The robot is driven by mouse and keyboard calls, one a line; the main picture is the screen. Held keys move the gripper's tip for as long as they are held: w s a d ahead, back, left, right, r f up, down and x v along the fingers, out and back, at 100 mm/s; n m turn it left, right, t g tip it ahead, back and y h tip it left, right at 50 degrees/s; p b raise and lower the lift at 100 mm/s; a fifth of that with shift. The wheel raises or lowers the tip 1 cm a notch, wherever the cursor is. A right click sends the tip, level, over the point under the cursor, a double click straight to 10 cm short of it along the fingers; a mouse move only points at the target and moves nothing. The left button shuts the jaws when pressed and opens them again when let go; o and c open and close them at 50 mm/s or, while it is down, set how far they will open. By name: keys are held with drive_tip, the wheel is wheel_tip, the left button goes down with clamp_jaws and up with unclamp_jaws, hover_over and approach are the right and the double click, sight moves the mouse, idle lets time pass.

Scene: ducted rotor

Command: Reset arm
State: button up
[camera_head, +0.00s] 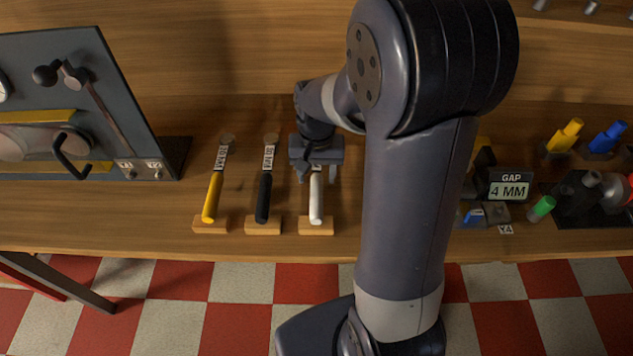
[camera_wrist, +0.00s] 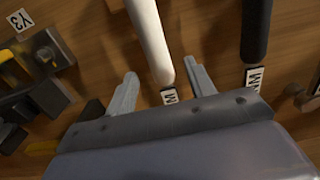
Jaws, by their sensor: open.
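My gripper (camera_head: 316,172) hangs over the wooden bench, above the far end of the white-handled tool (camera_head: 316,198). In the wrist view my gripper (camera_wrist: 165,85) shows two spread fingers with the white handle (camera_wrist: 150,40) between or under them; I cannot tell its exact height above it. The white-handled tool rests on a small wooden block and its head is hidden by my gripper. No object is visibly clamped.
A black-handled tool (camera_head: 264,197) and a yellow-handled tool (camera_head: 212,197) lie to the left. A grey panel (camera_head: 90,110) stands further left. A gap display (camera_head: 509,188) and coloured-handled items (camera_head: 565,136) are on the right. My arm hides the bench centre.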

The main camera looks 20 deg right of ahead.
sight(317, 182)
wheel_tip(317, 182, up, 6)
idle(0.5)
wheel_tip(317, 182, down, 11)
drive_tip(key=shift+r, duration=0.1)
drive_tip(key=shift+r+p, duration=0.3)
drive_tip(key=shift+r, duration=0.1)
idle(0.3)
